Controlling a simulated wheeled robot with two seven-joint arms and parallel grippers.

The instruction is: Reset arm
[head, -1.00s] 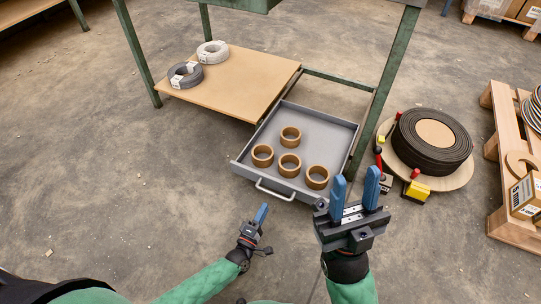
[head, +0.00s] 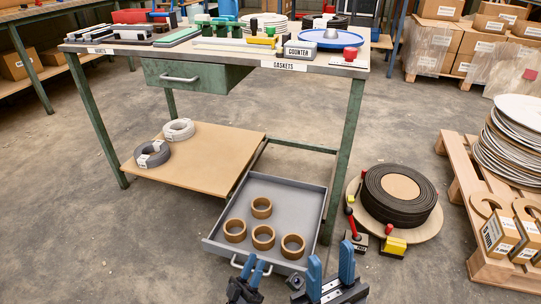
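My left gripper (head: 252,270) is at the bottom edge of the head view, in front of the grey drawer's handle. Its two blue fingers stand close together, and whether they are open or shut is not clear. My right gripper (head: 331,268) is to its right, with its blue fingers apart and nothing seen between them. The grey drawer (head: 288,196) stands pulled out low under the workbench and holds several brown rings (head: 263,237). Both arms are mostly out of view below.
The workbench (head: 225,53) carries tools, a blue disc and a counter. Cable coils (head: 179,129) lie on the lower shelf (head: 205,163). A black roll (head: 400,195) stands right of the drawer, and a pallet (head: 465,190) with boxes stands further right. Floor at left is clear.

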